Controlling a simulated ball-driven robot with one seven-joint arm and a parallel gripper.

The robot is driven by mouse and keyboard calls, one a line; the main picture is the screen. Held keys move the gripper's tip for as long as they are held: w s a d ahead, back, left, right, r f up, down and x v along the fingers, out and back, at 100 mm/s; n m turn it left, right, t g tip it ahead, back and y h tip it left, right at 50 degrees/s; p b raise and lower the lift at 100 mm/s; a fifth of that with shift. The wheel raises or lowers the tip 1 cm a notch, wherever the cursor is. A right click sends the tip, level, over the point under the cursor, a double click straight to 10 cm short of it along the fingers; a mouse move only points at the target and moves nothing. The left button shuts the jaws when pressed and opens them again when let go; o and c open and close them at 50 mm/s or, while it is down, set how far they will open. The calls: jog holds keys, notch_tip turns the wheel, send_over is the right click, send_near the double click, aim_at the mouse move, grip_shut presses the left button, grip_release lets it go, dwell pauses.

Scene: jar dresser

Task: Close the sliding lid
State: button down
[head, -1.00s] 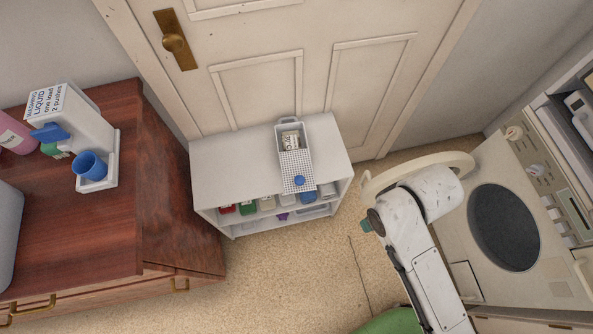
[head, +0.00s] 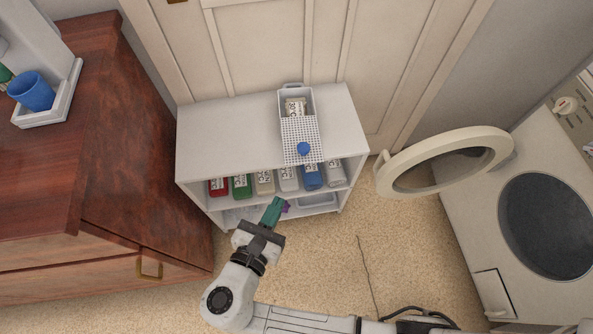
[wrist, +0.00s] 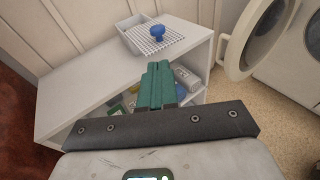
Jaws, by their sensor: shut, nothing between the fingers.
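A white box (head: 282,104) stands on top of the white shelf unit. Its white grid-patterned sliding lid (head: 300,134) with a round blue knob (head: 304,148) covers the front part. The back part is open, and a labelled pale item (head: 295,106) shows inside. In the wrist view the lid (wrist: 150,44) and blue knob (wrist: 157,31) are above and beyond my fingers. My gripper (head: 276,205) is shut and empty, with green fingers, in front of the shelf unit and apart from the lid. My gripper shows in the wrist view (wrist: 158,68).
The white shelf unit (head: 220,130) holds several coloured labelled containers on its upper shelf. A brown wooden dresser (head: 120,180) stands at the left. At the right, the open round washer door (head: 440,162) juts out. Carpet in front is mostly clear, with a thin cord (head: 364,270).

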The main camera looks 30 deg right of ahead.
send_near(292, 129)
jog(key=s+d, duration=0.1)
jog(key=s, duration=0.1)
jog(key=s+d+r+b, duration=0.1)
jog(key=s+d, duration=0.1)
jog(key=shift+s+r, duration=0.2)
jog(key=shift+s, duration=0.1)
jog(key=w+d, duration=0.1)
jog(key=w, duration=0.2)
jog(key=w+d, duration=0.2)
jog(key=w, duration=0.2)
jog(key=w+d+b, duration=0.1)
jog(key=w, duration=0.3)
jog(key=shift+d, duration=0.35)
